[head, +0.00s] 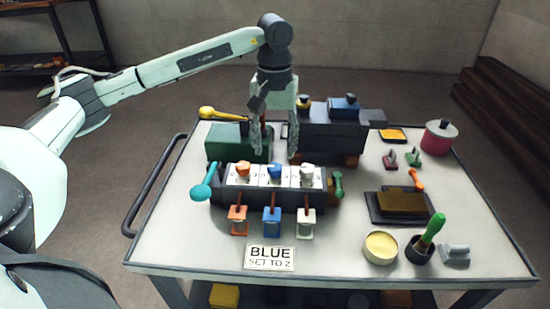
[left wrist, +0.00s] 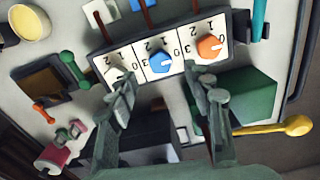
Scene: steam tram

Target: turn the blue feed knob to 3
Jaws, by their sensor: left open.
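The blue feed knob (head: 275,171) is the middle one of three on a dark box with white dial plates; it also shows in the left wrist view (left wrist: 160,62). Numbers 0 to 3 ring its dial, but I cannot tell surely which one it points at. An orange knob (head: 243,169) and a white knob (head: 307,171) flank it. My left gripper (head: 274,142) is open and empty, pointing down just behind and above the knob row. In the left wrist view its fingertips (left wrist: 159,82) lie either side of the blue knob, apart from it. My right gripper is out of view.
A sign (head: 269,258) reads "BLUE SET TO 2". Orange, blue (head: 271,221) and white levers stand before the box, with a teal handle (head: 204,187) at left. A green box (head: 230,145) and dark engine (head: 335,134) stand behind. Tins and tools fill the right side.

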